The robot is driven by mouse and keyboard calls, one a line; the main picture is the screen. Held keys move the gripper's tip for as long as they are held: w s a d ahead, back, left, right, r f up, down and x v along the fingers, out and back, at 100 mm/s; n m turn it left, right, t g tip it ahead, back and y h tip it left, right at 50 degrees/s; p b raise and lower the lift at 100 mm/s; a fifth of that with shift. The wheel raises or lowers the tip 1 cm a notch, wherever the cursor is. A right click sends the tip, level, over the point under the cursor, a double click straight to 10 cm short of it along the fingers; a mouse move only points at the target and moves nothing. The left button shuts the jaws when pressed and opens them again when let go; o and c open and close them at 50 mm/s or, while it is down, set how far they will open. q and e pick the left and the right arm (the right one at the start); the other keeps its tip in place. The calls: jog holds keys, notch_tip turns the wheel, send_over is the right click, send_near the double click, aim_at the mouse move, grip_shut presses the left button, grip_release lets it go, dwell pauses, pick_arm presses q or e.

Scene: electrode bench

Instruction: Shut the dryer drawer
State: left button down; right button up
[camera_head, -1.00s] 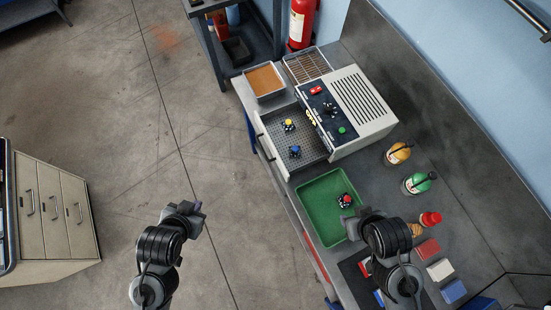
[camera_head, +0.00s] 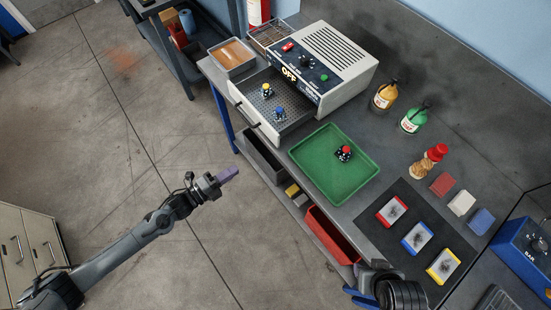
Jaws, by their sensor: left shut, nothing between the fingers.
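The dryer (camera_head: 345,52) is a pale box with a dark control panel that reads OFF, at the back of the bench. Its drawer (camera_head: 244,104) is pulled out toward the bench's front edge, with a dark handle on its front. A yellow-topped piece (camera_head: 267,90) and a blue-topped piece (camera_head: 279,114) stand on its perforated floor. My left gripper (camera_head: 230,175) is shut and empty over the floor, in front of the bench and apart from the drawer. My right arm shows at the bottom right, but its gripper fingers cannot be made out.
A green tray (camera_head: 365,185) holds a red-topped piece (camera_head: 344,153). An orange-brown tray (camera_head: 233,53) sits left of the dryer. Amber (camera_head: 385,96) and green (camera_head: 414,119) bottles stand to the right. A dark mat (camera_head: 430,222) carries coloured-frame plates. The floor before the bench is open.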

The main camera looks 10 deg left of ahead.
pick_arm(q)
jog(key=w+b, duration=0.1)
jog(key=w, duration=0.3)
send_near(271, 135)
jog(key=shift+m, duration=0.4)
jog(key=x, duration=0.3)
jog(key=p+x, duration=0.1)
jog(key=x, duration=0.3)
jog(key=shift+a+f, duration=0.1)
jog(key=shift+f, duration=0.1)
pick_arm(e)
jog(key=shift+w+d+f, duration=0.15)
jog(key=shift+w+f, duration=0.2)
jog(key=shift+w, duration=0.25)
